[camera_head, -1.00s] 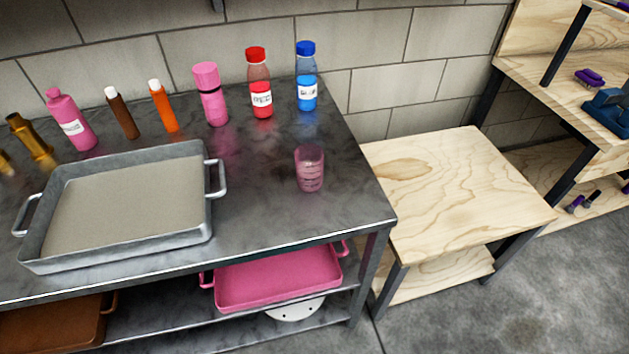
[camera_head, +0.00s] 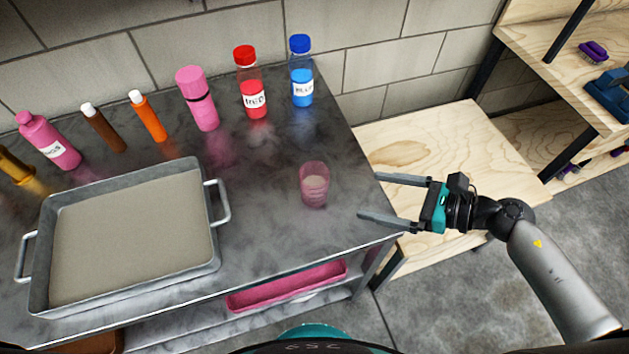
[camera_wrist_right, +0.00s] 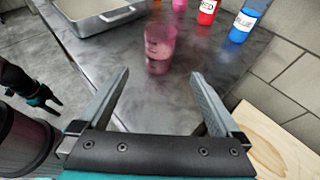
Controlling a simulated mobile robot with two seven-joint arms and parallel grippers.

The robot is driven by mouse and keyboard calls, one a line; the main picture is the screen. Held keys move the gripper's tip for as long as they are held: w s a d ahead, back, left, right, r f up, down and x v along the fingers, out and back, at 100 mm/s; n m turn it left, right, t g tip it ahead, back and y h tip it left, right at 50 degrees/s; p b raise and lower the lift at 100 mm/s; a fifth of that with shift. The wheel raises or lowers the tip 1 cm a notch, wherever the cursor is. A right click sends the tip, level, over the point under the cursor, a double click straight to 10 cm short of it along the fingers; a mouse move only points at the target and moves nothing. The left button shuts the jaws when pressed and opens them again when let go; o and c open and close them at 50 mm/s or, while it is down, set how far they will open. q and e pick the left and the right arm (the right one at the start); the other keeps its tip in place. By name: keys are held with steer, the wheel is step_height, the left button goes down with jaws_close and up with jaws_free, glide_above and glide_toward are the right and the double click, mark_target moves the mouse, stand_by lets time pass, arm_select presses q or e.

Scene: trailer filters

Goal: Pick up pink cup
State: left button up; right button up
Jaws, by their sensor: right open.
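The pink cup (camera_head: 314,185) is translucent and stands upright near the right end of the dark metal table (camera_head: 270,225). My right gripper (camera_head: 368,197) is open and empty, to the right of the cup, with its fingers pointing left toward it over the table's right edge. A gap separates the fingertips from the cup. In the right wrist view the cup (camera_wrist_right: 160,45) stands beyond the two spread fingers, roughly between them. My left gripper (camera_wrist_right: 42,97) shows small at the left of the right wrist view; its jaws are unclear. It is outside the head view.
A grey tray (camera_head: 217,262) fills the table's left part. Several bottles stand along the back, including a red one (camera_head: 254,98), a blue one (camera_head: 302,88) and a pink one (camera_head: 198,105). A low wooden table (camera_head: 450,150) adjoins at right. A pink tray (camera_head: 285,285) lies below.

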mark_target(327, 187)
steer(key=x, duration=0.9)
steer(key=shift+s, duration=0.1)
steer(key=shift+f+b+x, duration=0.15)
steer(key=shift+f+x, duration=0.05)
steer(key=shift+x, duration=1.35)
steer(key=shift+f+b+x, duration=0.15)
steer(key=shift+f+x, duration=0.1)
steer(key=shift+x, duration=1.3)
arm_select(q)
steer(key=shift+w+a+f, duration=0.25)
steer(key=shift+w+a, duration=0.05)
steer(key=shift+w, duration=0.25)
arm_select(e)
steer(key=shift+d, duration=0.15)
steer(key=c, duration=1.4)
arm_select(q)
steer(key=shift+s, duration=0.1)
arm_select(e)
steer(key=shift+c, duration=0.2)
arm_select(q)
steer(key=shift+r, duration=0.1)
arm_select(e)
steer(key=shift+r, duration=0.25)
arm_select(q)
step_height(327, 187, up, 6)
steer(key=p, duration=0.6)
arm_select(e)
step_height(327, 187, up, 19)
steer(key=shift+r, duration=0.25)
